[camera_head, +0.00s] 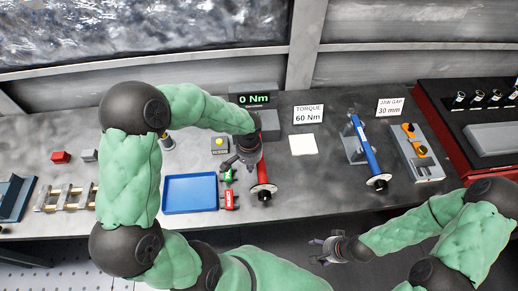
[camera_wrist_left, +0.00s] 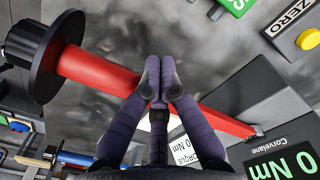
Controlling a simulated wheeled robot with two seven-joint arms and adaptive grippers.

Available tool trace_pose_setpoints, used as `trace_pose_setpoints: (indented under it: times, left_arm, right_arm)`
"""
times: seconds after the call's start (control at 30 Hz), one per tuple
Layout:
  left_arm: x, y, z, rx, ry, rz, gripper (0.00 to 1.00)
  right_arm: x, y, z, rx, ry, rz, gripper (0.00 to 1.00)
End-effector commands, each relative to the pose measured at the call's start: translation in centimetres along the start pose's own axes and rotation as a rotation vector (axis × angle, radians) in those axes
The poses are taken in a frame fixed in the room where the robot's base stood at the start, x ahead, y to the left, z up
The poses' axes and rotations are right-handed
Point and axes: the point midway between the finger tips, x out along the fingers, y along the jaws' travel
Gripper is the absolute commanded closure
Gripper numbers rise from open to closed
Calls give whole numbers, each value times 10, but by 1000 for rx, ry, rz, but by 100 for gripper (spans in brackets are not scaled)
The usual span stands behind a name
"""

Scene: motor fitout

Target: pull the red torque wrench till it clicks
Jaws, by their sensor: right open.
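The red torque wrench (camera_head: 263,172) lies on the bench with its black round handle end toward me. Its far end meets the grey torque tester (camera_head: 268,125), whose display (camera_head: 254,100) reads 0 Nm. The left wrist view shows the red shaft (camera_wrist_left: 100,74), the black end (camera_wrist_left: 45,57) and the tester display (camera_wrist_left: 284,165). My left gripper (camera_head: 236,163) is at the wrench, fingertips (camera_wrist_left: 158,62) together and crossing in front of the shaft. I cannot tell whether they touch it. My right gripper (camera_head: 322,252) is open and empty in front of the bench.
A blue tray (camera_head: 190,209) and green and red labelled pieces (camera_head: 229,200) lie left of the wrench. A blue wrench (camera_head: 364,147) stands to the right, beside a grey fixture with orange parts (camera_head: 418,150). A 60 Nm torque sign (camera_head: 308,115) stands behind. The bench between the wrenches is largely clear.

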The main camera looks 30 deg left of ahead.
Motion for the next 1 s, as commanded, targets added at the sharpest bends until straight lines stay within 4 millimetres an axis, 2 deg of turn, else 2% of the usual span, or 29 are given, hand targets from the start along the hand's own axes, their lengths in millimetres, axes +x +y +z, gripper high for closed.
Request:
trace_pose_setpoints:
  times: [1.0]
  left_arm:
    - [0, 14, -9, 0, 2, 0, 100]
  right_arm:
    - [4, 1, 0, 0, 0, 0, 34]
